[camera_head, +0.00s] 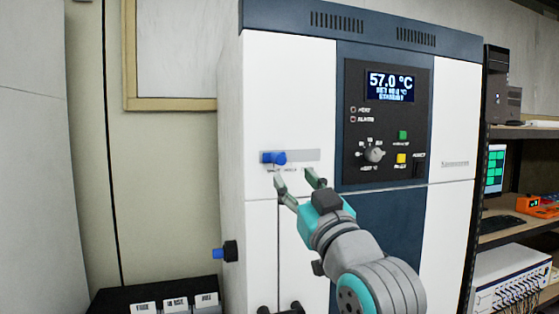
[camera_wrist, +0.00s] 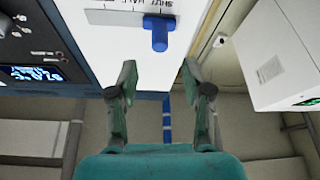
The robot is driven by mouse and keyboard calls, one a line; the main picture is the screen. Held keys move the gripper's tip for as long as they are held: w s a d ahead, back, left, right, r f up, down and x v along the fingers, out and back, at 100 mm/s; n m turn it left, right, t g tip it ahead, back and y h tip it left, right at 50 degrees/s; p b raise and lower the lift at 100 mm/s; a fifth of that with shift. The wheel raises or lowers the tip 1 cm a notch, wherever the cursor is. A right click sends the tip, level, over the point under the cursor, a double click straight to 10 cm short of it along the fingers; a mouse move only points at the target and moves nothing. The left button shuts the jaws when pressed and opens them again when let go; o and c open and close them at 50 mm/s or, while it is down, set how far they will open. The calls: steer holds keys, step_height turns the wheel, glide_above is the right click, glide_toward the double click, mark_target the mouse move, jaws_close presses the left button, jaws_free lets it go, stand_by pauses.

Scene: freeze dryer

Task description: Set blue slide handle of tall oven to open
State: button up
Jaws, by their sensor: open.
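The tall oven (camera_head: 290,90) is a white cabinet with a dark blue top and a dark control panel. Its blue slide handle (camera_head: 274,158) sits at the left end of a grey horizontal track (camera_head: 305,155) on the white front. In the wrist view the blue handle (camera_wrist: 157,32) sticks out from the grey track plate (camera_wrist: 115,18), ahead of the fingers. My gripper (camera_head: 297,178) is open and empty, just below and right of the handle. It is apart from the handle in the wrist view (camera_wrist: 158,75).
The control panel (camera_head: 386,120) shows 57.0 °C, with a knob and coloured buttons. A blue and black fitting (camera_head: 228,252) juts from the oven's left side. A dark unit with white labels (camera_head: 165,305) stands low left. Shelves with equipment (camera_head: 520,215) stand at right.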

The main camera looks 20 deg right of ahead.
mark_target(282, 162)
steer(key=x, duration=0.8)
steer(key=shift+w+r, duration=0.15)
steer(key=shift+w, duration=0.2)
jaws_close()
